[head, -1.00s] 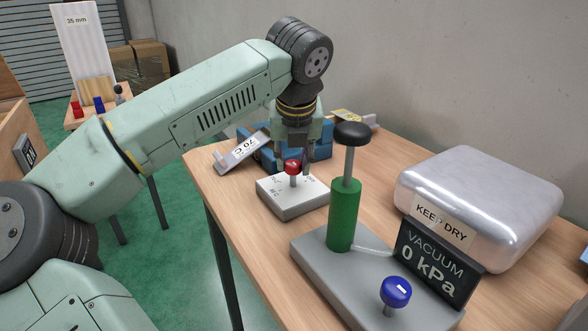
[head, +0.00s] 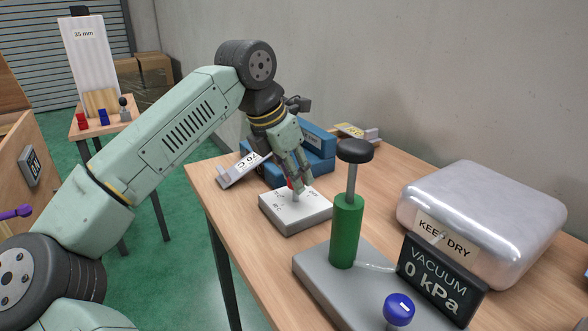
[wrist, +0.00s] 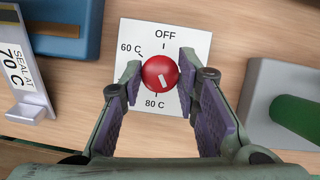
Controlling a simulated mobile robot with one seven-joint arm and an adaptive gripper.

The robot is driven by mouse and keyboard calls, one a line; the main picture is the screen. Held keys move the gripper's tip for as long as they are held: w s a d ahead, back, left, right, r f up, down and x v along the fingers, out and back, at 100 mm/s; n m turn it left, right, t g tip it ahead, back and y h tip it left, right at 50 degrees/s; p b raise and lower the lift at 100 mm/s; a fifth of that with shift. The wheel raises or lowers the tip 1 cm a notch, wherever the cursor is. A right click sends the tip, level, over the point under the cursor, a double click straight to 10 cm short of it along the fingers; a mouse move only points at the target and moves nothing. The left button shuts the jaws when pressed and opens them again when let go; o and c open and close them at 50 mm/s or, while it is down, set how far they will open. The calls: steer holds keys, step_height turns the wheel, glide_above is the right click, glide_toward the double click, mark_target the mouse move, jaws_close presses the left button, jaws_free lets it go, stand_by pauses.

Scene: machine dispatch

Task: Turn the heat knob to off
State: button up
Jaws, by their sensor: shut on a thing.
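The red heat knob (wrist: 160,72) sits on a white dial plate (wrist: 135,35) marked OFF at the top, 60 C at left and 80 C below. The knob's white mark points down and slightly right, near the 80 C side and away from OFF. My gripper (wrist: 161,74) is shut on the knob, one finger on its left and one on its right. The right finger covers part of the plate. In the head view my gripper (head: 297,182) reaches down at a tilt to the knob (head: 291,184) on its light box (head: 296,213), partly hiding it.
A vacuum stand with a green cylinder (head: 346,230), blue knob (head: 399,309) and 0 kPa display (head: 440,278) stands close in front. A silver KEEP DRY case (head: 480,210) is at right. A blue block (head: 318,150) and a 70 C tag piece (head: 243,171) lie behind the box.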

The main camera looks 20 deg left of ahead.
steer(key=m+g+h+p, duration=0.1)
steer(key=m, duration=0.3)
steer(key=shift+w+r+p, duration=0.1)
steer(key=shift+p, duration=0.3)
steer(key=shift+a+m+g+h+p, duration=0.1)
steer(key=shift+m+g+h+p, duration=0.25)
steer(key=shift+m, duration=0.55)
steer(key=o, duration=1.1)
steer(key=shift+o, duration=0.2)
steer(key=v, duration=1.1)
steer(key=shift+a+r, duration=0.2)
steer(key=shift+r, duration=0.15)
